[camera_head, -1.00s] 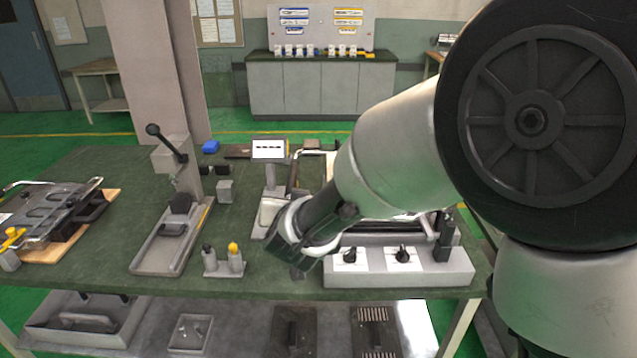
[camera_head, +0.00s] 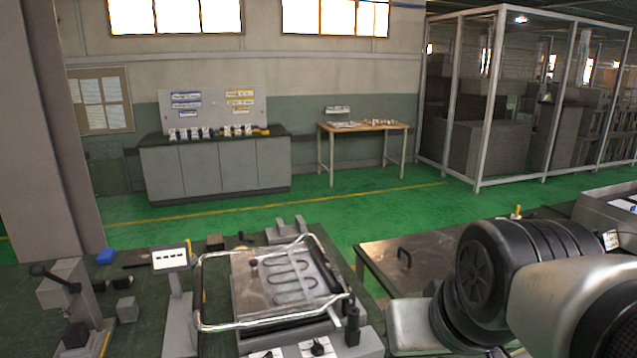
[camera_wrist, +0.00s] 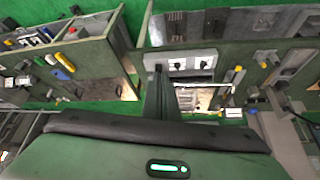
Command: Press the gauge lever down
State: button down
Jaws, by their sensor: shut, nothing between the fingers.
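A grey press-like stand (camera_head: 62,285) with a black-knobbed lever (camera_head: 52,277) stands at the lower left of the head view. The lever slopes up to its knob at the left. A small white display (camera_head: 170,258) showing dashes stands on a grey post to its right. I cannot tell for certain which of these is the gauge. My gripper (camera_wrist: 158,72) shows in the wrist view as a narrow dark shape, shut and empty, apart from the display (camera_wrist: 233,113). In the head view only my arm shows, at the lower right.
A fixture with a chrome frame and heating-coil plate (camera_head: 285,280) stands right of the display. Its knobbed control box (camera_wrist: 195,64) shows in the wrist view. A second bench (camera_head: 390,262) stands beyond. Green floor lies behind.

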aim_at(200, 344)
jog(key=i+j, duration=0.15)
jog(key=j, duration=0.25)
jog(key=i+j, duration=0.1)
jog(key=j, duration=0.3)
jog(key=i+j, duration=0.15)
jog(key=j, duration=0.2)
jog(key=i+j, duration=0.1)
jog(key=j, duration=0.3)
jog(key=u, duration=0.05)
